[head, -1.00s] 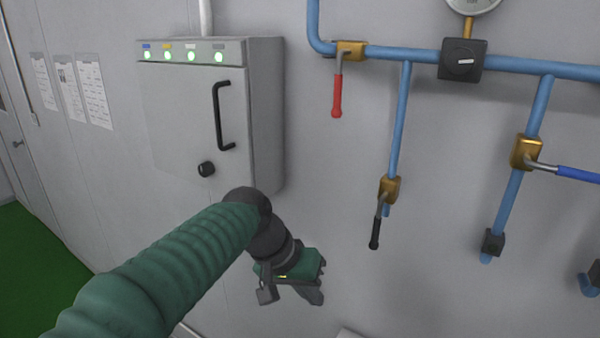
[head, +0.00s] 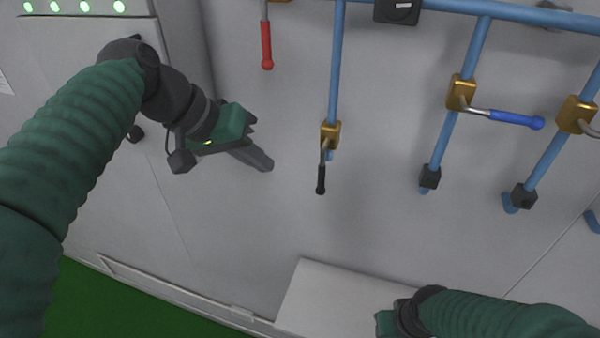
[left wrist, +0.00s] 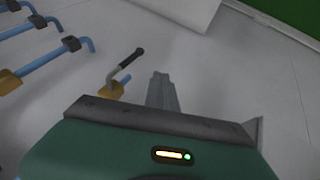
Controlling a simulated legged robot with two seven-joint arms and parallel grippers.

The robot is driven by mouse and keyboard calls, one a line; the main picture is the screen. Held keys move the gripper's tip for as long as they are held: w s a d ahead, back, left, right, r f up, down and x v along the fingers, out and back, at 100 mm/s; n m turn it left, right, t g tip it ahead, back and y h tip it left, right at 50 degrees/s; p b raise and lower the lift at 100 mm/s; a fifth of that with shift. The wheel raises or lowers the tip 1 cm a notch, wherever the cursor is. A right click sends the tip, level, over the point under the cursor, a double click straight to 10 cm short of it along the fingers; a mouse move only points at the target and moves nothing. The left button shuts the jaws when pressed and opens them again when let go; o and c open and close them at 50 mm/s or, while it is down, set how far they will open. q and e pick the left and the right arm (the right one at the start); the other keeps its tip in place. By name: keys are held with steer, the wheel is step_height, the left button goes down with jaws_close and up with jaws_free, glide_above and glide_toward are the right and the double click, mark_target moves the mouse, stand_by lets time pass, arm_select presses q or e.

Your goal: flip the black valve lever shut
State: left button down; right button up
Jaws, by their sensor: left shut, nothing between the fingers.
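The black valve lever (head: 321,178) hangs down from a brass valve body (head: 330,134) on a vertical blue pipe, in line with that pipe. In the left wrist view the black lever (left wrist: 131,58) shows above and left of my fingers. My left gripper (head: 268,165) is shut and empty, to the left of the lever and apart from it. Its shut fingers also show in the left wrist view (left wrist: 160,80). My right arm comes in at the bottom right of the head view; its fingertips are not visible.
A red-handled valve lever (head: 266,46) hangs at upper left. A blue-handled lever (head: 515,119) points right. A grey cabinet (head: 80,40) stands behind my left arm. A pale box (head: 325,295) is below the pipes. The wall around the black lever is clear.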

mark_target(324, 168)
arm_select(q)
steer(key=w+d+f+p, duration=0.1)
steer(key=d+f+p, duration=0.2)
steer(key=d+f, duration=0.2)
steer(key=shift+w+d, duration=0.35)
steer(key=shift+d, duration=0.85)
